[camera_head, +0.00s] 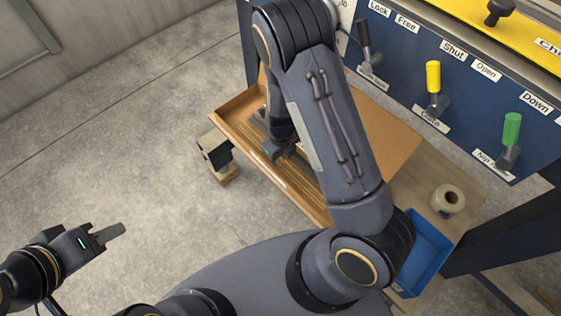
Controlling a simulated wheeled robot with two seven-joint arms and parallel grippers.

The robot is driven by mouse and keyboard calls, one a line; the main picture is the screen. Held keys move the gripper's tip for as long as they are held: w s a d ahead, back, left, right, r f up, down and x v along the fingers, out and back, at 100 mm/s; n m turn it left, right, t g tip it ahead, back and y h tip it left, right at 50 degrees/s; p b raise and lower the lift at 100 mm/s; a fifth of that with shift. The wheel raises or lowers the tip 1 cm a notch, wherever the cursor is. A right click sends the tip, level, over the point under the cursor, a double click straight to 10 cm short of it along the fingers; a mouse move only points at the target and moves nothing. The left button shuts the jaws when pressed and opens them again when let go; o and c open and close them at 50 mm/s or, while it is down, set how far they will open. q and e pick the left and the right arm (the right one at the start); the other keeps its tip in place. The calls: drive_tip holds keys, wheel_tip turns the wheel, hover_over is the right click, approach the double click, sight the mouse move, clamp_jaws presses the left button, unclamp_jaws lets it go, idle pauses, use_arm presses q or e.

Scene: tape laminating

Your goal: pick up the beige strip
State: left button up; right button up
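Thin tan strips (303,184) lie lengthwise in a shallow brown tray (236,103) at the middle of the head view. I cannot tell a single beige strip apart from the others. My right arm reaches over the tray and hides much of it. My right gripper (272,144) points down into the tray close to the strips. Its fingertips are mostly hidden, so I cannot tell whether it touches or holds a strip. My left gripper (112,233) is at the lower left, over bare floor and away from the tray. Its finger opening is not clear.
A blue panel with levers, including a yellow (433,76) and a green one (511,130), stands behind the tray. A tape roll (448,199) and a blue bin (427,255) are at the right. A small box-like object (215,152) is left of the tray. Floor on the left is clear.

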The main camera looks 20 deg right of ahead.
clamp_jaws()
idle(0.4)
